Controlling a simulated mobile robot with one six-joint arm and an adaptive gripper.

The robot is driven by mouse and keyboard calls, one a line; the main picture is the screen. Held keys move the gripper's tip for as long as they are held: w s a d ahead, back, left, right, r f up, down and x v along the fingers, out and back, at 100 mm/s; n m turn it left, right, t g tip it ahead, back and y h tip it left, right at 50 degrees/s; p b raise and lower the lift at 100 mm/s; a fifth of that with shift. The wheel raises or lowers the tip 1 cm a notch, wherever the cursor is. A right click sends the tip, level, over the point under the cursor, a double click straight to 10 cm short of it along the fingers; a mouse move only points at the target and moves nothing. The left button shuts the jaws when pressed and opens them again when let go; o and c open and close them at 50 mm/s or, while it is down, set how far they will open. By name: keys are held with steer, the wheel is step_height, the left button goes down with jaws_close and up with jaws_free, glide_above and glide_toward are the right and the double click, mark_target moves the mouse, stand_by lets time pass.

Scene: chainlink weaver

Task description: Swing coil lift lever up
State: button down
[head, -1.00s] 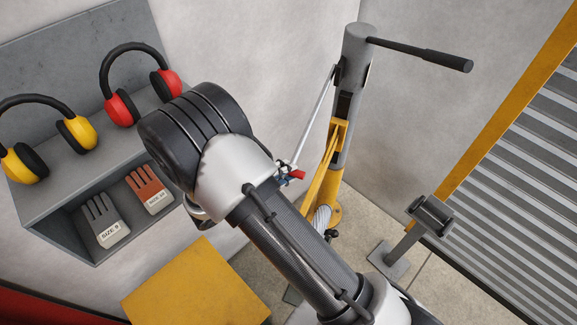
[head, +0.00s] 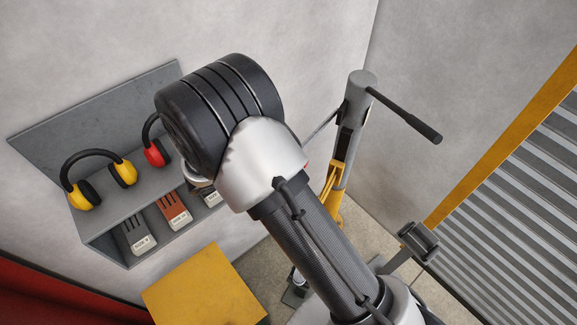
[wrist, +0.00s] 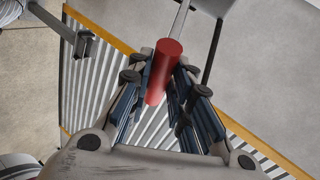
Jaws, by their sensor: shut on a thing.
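The coil lift lever is a thin pale metal rod (head: 322,127) joined near the top of a grey post (head: 362,82). From there it slopes down and left until my arm hides it in the head view. In the wrist view its red grip (wrist: 166,62) lies between the fingers, with the rod running upward out of it. My gripper (wrist: 161,84) is shut on this red grip, blue-padded fingers on both sides. My own arm hides the gripper in the head view.
A black bar (head: 408,117) juts right from the post top. A grey stand (head: 419,241) is right of the post, before a yellow-edged shutter (head: 510,210). Left is a grey shelf (head: 95,222) with ear defenders and gloves; a yellow box top (head: 205,285) is below it.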

steer(key=w+d+r+p, duration=0.2)
steer(key=w+r, duration=0.2)
steer(key=r, duration=0.5)
steer(key=shift+w, duration=0.25)
steer(key=shift+d+r, duration=0.1)
steer(key=shift+r, duration=0.05)
steer(key=c, duration=1.4)
jaws_free()
steer(key=shift+d, duration=0.25)
steer(key=shift+c, duration=0.2)
steer(key=shift+s+a, duration=0.1)
steer(key=shift+a, duration=0.05)
